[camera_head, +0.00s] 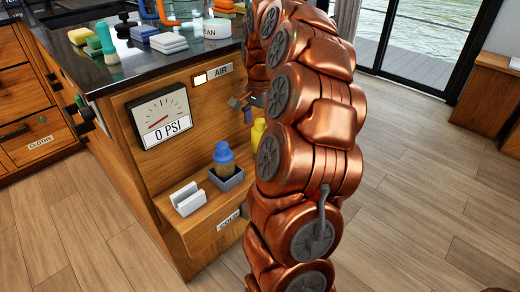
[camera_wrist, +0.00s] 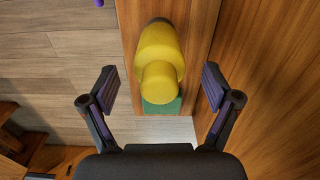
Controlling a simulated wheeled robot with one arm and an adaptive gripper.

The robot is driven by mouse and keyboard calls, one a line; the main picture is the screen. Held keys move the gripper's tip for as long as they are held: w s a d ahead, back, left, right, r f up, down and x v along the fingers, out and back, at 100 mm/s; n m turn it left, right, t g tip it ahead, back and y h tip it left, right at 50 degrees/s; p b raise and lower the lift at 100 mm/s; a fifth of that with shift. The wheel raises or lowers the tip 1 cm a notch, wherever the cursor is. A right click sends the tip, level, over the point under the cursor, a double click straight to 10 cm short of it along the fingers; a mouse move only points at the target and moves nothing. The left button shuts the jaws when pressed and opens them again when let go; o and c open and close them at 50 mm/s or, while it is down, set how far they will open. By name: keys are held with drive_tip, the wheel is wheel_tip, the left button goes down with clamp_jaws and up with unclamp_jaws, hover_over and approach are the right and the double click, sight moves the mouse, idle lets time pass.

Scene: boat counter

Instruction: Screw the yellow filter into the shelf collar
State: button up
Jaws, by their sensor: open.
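The yellow filter (camera_wrist: 160,50) stands between and ahead of the fingers of my gripper (camera_wrist: 158,72) in the wrist view. The fingers are spread, with a gap on each side of the filter. In the head view only a small part of the yellow filter (camera_head: 257,132) shows, left of my copper arm, which hides the rest. My gripper (camera_head: 242,101) is partly seen there, by the front of the counter. A green block (camera_wrist: 162,107) shows below the filter in the wrist view, and a dark rim behind its top. I cannot make out the shelf collar for certain.
The wooden shelf (camera_head: 212,225) carries a blue-capped bottle (camera_head: 224,158) in a grey box and a white slotted holder (camera_head: 187,198). Above it, a gauge (camera_head: 160,117) reads 0 PSI, beside an AIR label (camera_head: 221,70). Sponges and brushes lie on the dark countertop (camera_head: 135,68). The floor at right is clear.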

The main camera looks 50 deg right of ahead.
idle(0.3)
drive_tip(key=shift+r+n+p, duration=0.15)
drive_tip(key=shift+n+p, duration=0.25)
drive_tip(key=shift+n, duration=0.6)
drive_tip(key=shift+n+p, duration=0.3)
drive_tip(key=shift+p, duration=0.2)
drive_tip(key=shift+f+n, duration=0.2)
drive_tip(key=shift+n, duration=0.3)
